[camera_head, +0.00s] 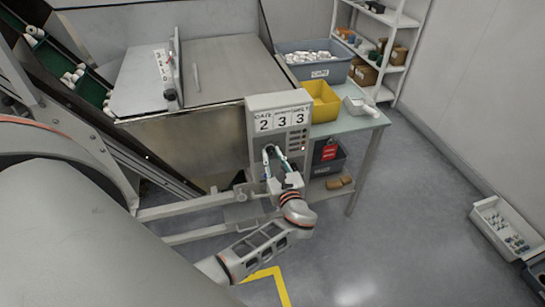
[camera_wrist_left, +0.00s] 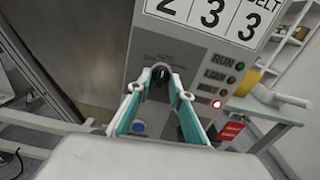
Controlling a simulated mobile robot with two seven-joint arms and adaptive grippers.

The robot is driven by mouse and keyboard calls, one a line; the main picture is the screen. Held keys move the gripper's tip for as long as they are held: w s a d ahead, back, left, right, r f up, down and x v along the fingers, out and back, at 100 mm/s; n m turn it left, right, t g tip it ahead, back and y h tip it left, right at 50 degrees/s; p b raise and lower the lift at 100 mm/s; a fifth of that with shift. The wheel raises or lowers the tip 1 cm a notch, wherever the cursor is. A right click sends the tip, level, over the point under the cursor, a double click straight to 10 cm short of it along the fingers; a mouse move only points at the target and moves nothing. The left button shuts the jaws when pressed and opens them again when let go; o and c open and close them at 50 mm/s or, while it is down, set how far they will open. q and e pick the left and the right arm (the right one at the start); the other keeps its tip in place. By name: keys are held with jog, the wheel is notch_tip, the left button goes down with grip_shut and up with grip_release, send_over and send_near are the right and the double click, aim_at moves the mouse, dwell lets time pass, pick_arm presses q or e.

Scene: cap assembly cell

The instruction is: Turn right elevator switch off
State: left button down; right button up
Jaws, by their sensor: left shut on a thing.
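A grey control box (camera_head: 257,139) carries white display cards reading 2 3 3. My left gripper (camera_head: 269,151) is at the front of this box, below the cards. In the left wrist view its fingertips (camera_wrist_left: 160,72) close on a small black switch knob (camera_wrist_left: 160,77) on the panel face, mostly hidden between them. The knob's label above is too blurred to read, so I cannot tell its setting. My right gripper is not in view.
A blue button (camera_wrist_left: 139,126) sits low on the panel and indicator lamps (camera_wrist_left: 239,66) line its right side, one lit red. A yellow bin (camera_head: 322,99) and a grey tub (camera_head: 313,62) stand on the side table (camera_head: 352,124). Open floor lies right.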

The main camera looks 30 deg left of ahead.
pick_arm(q)
jog(key=n+b, duration=0.2)
jog(key=n, duration=0.1)
jog(key=shift+f, duration=0.2)
jog(key=n+b, duration=0.1)
jog(key=n, duration=0.1)
jog(key=n+b, duration=0.2)
jog(key=n, duration=0.1)
jog(key=shift+w+d+r+n, duration=0.1)
jog(key=shift+w+r+n, duration=0.05)
jog(key=shift+r+n, duration=0.15)
jog(key=c, duration=2)
grip_release()
jog(key=shift+o, duration=0.8)
jog(key=v, duration=0.7)
jog(key=shift+d, duration=0.2)
